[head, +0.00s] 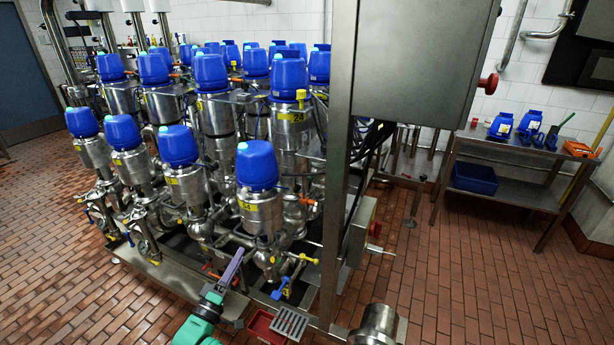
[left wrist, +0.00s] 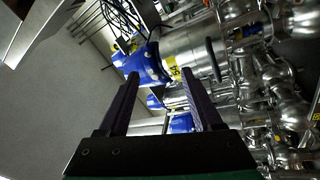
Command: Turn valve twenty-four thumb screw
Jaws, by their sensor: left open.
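Valve twenty-four (head: 291,138) stands upright in the second row of the valve matrix, with a blue cap and a yellow label reading 24. A small yellow piece (head: 301,97) sticks up beside its cap; I cannot tell whether it is the thumb screw. My left gripper (head: 236,258) is low in front of the matrix, below and apart from valve twenty-four, with nothing between its fingers. In the left wrist view the open fingers (left wrist: 160,78) point toward a blue-capped steel valve (left wrist: 195,52) with a yellow label. My right gripper is not in view.
Many blue-capped valves and pipes crowd around. A grey cabinet (head: 416,60) on a steel post hangs at the right of the matrix. A red tray (head: 262,328) lies low in front. A steel side table (head: 500,190) stands at the right, with open brick floor (head: 470,285) before it.

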